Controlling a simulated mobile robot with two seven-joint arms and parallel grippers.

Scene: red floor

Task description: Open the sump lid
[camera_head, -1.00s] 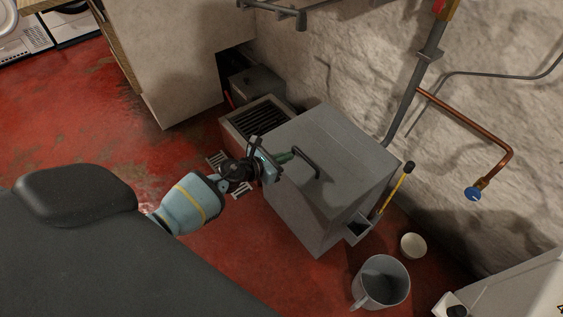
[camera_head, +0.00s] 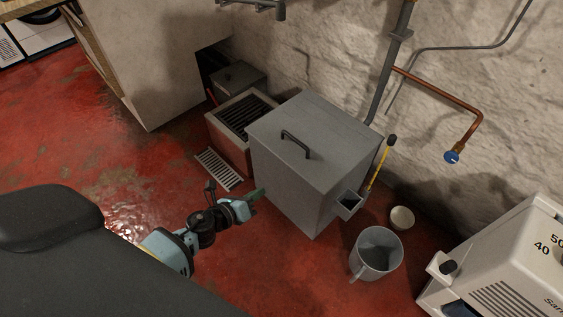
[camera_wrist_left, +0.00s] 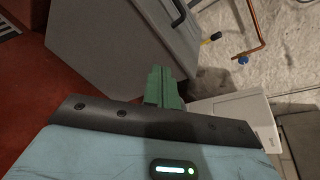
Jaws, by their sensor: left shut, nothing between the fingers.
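The grey sump box (camera_head: 284,188) stands on the red floor against the stone wall. Its flat lid (camera_head: 330,128) lies closed on top, with a dark handle (camera_head: 296,144) near the left side. My left gripper (camera_head: 259,193) is shut and empty, with its green fingers close to the box's left front side and below the lid. I cannot tell whether they touch the box. In the left wrist view the green fingers (camera_wrist_left: 163,88) are together in front of the grey box (camera_wrist_left: 110,50), and part of the handle (camera_wrist_left: 179,14) shows at the top. My right gripper is not in view.
A grated bin (camera_head: 240,118) stands left of the box, with a floor grate (camera_head: 218,169) before it. A spout (camera_head: 349,206), a yellow rod (camera_head: 378,170), a grey bucket (camera_head: 362,268) and a bowl (camera_head: 401,218) are at right. A white machine (camera_head: 500,265) is at lower right.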

